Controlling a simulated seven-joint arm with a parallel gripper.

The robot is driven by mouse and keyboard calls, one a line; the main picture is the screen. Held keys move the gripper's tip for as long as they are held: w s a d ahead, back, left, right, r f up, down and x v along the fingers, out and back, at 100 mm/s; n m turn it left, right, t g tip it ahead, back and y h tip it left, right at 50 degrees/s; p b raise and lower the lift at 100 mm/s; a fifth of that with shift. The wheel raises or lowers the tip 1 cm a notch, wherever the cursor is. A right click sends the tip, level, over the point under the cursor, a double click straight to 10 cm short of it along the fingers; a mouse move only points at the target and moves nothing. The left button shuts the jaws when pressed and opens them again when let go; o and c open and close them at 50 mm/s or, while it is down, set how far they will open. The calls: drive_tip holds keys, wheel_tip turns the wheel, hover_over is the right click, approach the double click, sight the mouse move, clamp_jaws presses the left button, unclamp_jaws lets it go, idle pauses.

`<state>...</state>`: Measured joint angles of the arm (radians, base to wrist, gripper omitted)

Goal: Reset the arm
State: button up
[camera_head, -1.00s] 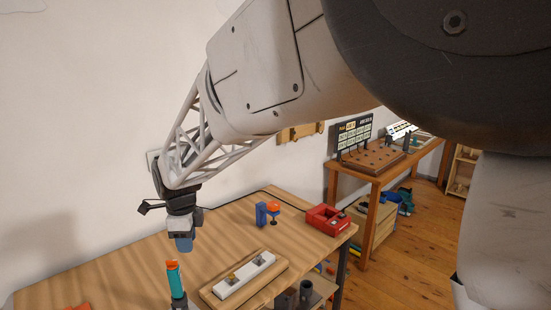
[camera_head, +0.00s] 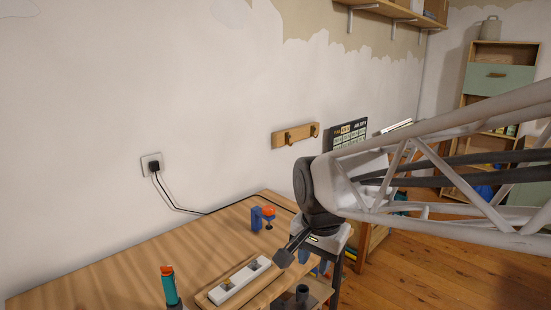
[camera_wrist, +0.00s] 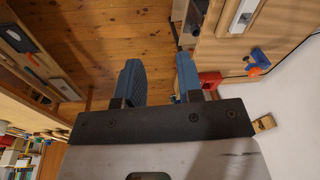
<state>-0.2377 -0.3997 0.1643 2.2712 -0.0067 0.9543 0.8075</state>
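My gripper (camera_head: 319,264) hangs near the right end of the wooden workbench (camera_head: 130,262) in the head view, with my arm reaching in from the right. In the wrist view, the two blue fingers of my gripper (camera_wrist: 158,80) are spread apart. Only wooden floor shows between them, so it is open and holds nothing. The fingers partly overlap the bench edge in the wrist view.
A blue clamp with an orange knob (camera_head: 256,218), a teal bottle with an orange top (camera_head: 169,287) and a white strip on a wooden base (camera_head: 240,281) are on the bench. A red box (camera_wrist: 210,79) shows in the wrist view. The bench's left part is clear.

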drive_tip(key=s+d+f+n, duration=0.2)
drive_tip(key=s+d+n, duration=0.4)
drive_tip(key=s+d, duration=0.4)
drive_tip(key=s, duration=0.3)
drive_tip(key=shift+s+d+f+t+h, duration=0.25)
drive_tip(key=shift+s+d+t+h, duration=0.05)
drive_tip(key=shift+d+t, duration=0.1)
drive_tip(key=shift+w, duration=0.1)
idle(1.5)
